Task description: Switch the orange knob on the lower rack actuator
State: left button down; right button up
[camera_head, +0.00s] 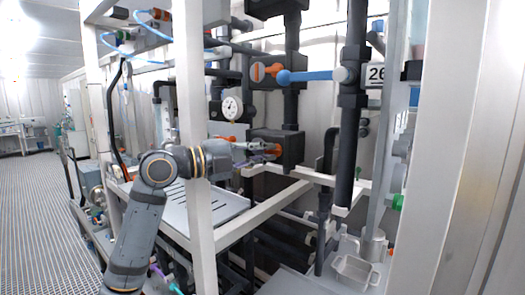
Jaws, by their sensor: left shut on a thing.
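The lower rack actuator (288,148) is a dark box on the vertical dark pipe, near the middle of the head view. Its orange knob (267,155) is on the side facing left and is partly hidden by my gripper. My left gripper (264,150) reaches in from the left, past the white rack post, and is shut on the orange knob. My grey left arm bends up from the bottom left. My right gripper is not in the view.
An upper actuator with an orange knob (258,72) and a blue valve lever (305,76) sits above. A round gauge (232,107) and a slotted grey tray (215,205) are close by.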

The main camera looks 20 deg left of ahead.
pick_arm(q)
jog(key=shift+r, duration=0.25)
dwell(0.3)
jog(key=c, duration=1.5)
grip_release()
jog(key=shift+o, duration=0.5)
jog(key=shift+w+f, duration=0.1)
jog(key=shift+f, duration=0.05)
jog(key=shift+w+f, duration=0.1)
jog(key=v, duration=0.7)
jog(key=shift+s+a, duration=0.15)
jog(key=shift+s, duration=0.1)
